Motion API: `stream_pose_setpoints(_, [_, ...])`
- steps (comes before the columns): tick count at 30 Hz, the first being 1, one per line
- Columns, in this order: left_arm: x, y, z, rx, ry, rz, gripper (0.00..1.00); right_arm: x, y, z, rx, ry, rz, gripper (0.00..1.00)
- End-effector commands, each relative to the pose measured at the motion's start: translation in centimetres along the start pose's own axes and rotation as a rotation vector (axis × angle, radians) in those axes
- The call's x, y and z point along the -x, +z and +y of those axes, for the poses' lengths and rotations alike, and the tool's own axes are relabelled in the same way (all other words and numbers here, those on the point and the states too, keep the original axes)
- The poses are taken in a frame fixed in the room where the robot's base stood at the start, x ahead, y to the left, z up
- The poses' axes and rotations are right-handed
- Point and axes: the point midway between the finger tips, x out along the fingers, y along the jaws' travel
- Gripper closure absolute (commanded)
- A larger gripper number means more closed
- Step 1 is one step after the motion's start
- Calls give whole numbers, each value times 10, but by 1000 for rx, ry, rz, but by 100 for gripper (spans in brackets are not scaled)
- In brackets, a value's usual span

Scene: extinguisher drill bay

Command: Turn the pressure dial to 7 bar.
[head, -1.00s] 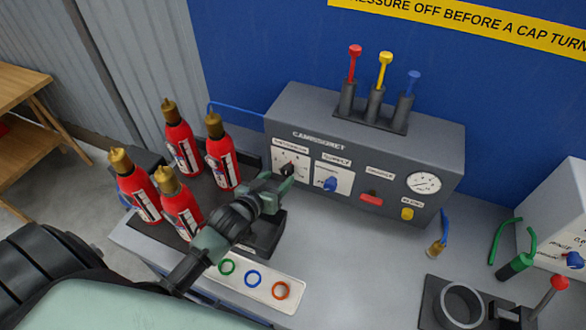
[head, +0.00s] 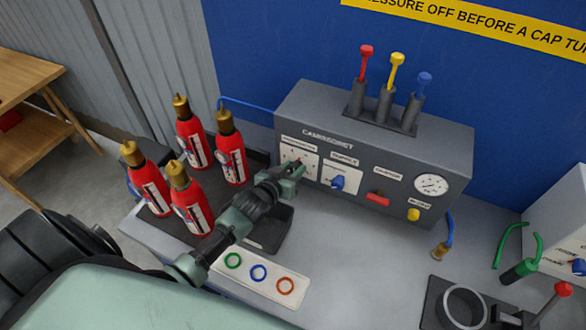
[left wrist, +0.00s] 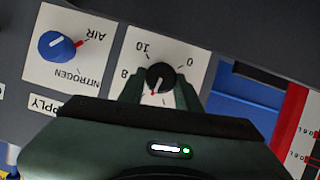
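The pressure dial is a black knob with a red pointer on a white scale plate, at the left of the grey cabinet. In the left wrist view the dial (left wrist: 160,77) lies between the two fingertips of my left gripper (left wrist: 161,88). Its 10, 8 and 0 marks show; the red pointer points down in this turned view, away from the gap between 0 and 10. One finger is on each side of the knob; I cannot tell whether they touch it. In the head view my left gripper (head: 298,170) covers part of the dial plate (head: 292,150). My right gripper is out of view.
Right of the dial are a blue supply knob (head: 337,182), a red switch (head: 377,198), a gauge (head: 431,185) and a yellow button (head: 414,214). Several red extinguishers (head: 193,210) stand left. A tray with coloured rings (head: 258,274) lies in front.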

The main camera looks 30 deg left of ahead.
Motion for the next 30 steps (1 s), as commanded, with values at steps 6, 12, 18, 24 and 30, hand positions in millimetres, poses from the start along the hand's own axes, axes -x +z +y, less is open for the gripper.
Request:
stream_pose_setpoints(6, [0, 0, 1, -23, -10, 0, 100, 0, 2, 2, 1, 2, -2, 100])
stream_pose_setpoints(12, [0, 0, 2, -106, -45, 0, 100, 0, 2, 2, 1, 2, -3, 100])
stream_pose_setpoints(18, [-1, 2, 4, -249, -106, 0, 100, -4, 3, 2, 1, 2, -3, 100])
stream_pose_setpoints(24, [-2, 4, 5, -412, -173, 0, 100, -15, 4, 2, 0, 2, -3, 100])
stream_pose_setpoints(30, [-2, 6, 6, -556, -232, 0, 100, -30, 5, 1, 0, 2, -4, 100])
